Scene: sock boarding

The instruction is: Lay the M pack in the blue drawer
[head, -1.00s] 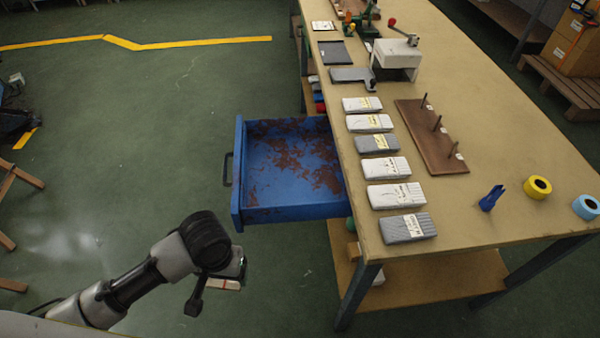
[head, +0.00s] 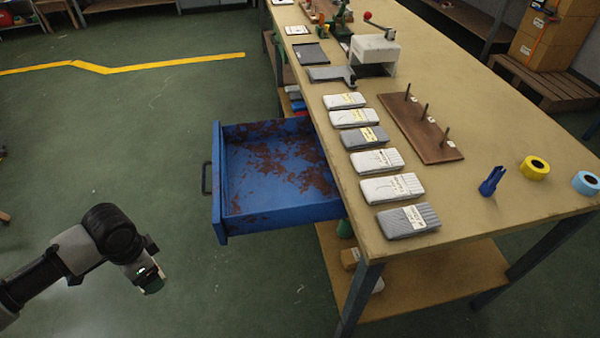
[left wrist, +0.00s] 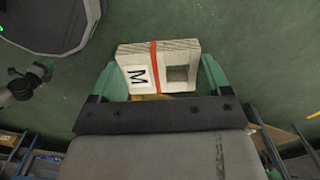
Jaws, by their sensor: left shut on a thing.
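The M pack (left wrist: 139,78) is a pale stack with a red-orange band, a white label with a black M and a square opening at one end. My left gripper (left wrist: 162,75) has its green fingers shut on the pack's two ends in the left wrist view. In the head view, my left gripper (head: 150,280) is at the lower left, above the floor, left of and nearer than the drawer; the pack is mostly hidden there. The blue drawer (head: 275,215) is pulled out from the table's left side. It is empty, with rusty brown patches. My right gripper is out of view.
The table (head: 480,215) holds a row of several grey and white sock packs (head: 392,187) along its left edge. Behind them are a brown pegged board (head: 415,130) and a white press (head: 375,50). Open green floor lies between my left arm and the drawer.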

